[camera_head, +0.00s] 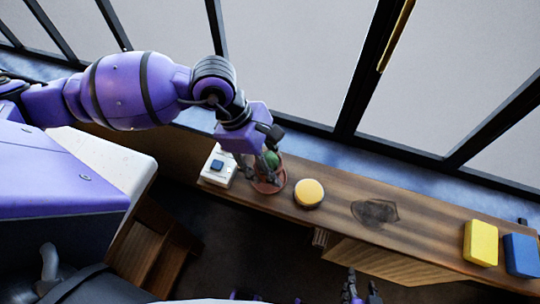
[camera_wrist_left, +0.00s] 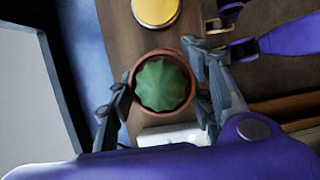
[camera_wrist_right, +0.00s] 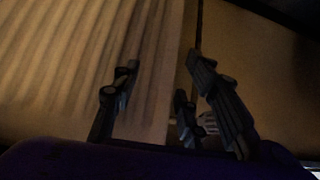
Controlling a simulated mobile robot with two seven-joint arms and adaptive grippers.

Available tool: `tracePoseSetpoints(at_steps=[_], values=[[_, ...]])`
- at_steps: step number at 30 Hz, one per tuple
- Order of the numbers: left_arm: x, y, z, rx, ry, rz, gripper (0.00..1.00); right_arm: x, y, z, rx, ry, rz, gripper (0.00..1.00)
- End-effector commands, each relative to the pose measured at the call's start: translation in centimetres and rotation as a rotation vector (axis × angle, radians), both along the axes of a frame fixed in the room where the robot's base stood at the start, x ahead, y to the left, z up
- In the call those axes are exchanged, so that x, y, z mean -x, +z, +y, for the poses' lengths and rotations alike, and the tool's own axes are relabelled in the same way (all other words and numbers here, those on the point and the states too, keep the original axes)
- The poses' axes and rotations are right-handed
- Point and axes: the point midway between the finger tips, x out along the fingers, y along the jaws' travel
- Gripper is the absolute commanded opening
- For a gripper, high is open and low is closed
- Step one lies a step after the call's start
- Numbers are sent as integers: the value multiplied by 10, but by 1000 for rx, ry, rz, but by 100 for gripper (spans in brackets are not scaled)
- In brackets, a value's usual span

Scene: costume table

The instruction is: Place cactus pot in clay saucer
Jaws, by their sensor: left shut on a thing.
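The green cactus (camera_head: 271,158) in its reddish-brown pot (camera_wrist_left: 134,77) is at the left part of the wooden table. My left gripper (camera_head: 260,168) comes down on it from above, with its fingers on both sides of the pot. In the left wrist view the cactus (camera_wrist_left: 162,86) sits between the fingers, which are shut on the pot. A reddish clay edge shows low around the pot in the head view; I cannot tell whether it is the saucer or the pot itself. My right gripper (camera_wrist_right: 160,95) is open and empty, low in front of the table.
A round yellow-topped thing (camera_head: 309,193) stands right of the pot. A white box with a blue button (camera_head: 217,166) is close on its left. A dark flat patch (camera_head: 375,212) lies farther right, then a yellow block (camera_head: 481,243) and a blue block (camera_head: 522,255). Windows run behind.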

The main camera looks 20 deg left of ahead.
Motion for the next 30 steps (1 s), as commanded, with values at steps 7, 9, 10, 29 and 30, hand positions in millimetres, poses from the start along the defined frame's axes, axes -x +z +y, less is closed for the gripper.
tracePoseSetpoints(at_steps=[7, 9, 10, 29, 30], values=[[6, -20, -1, 0, -3, 4, 12, -3, -6, -6, 11, -1, -7, 40], [5, -19, -1, 0, -3, 3, 12, -5, -5, -6, 10, 0, -12, 40], [5, -19, -1, 0, -3, 3, 12, -5, -5, -5, 10, -1, -12, 40], [5, -21, -1, 0, -3, 3, 66, -2, -7, -3, 6, 0, -3, 40], [5, -18, -1, 0, -4, 2, 66, -3, -5, -2, 5, 0, -6, 40]])
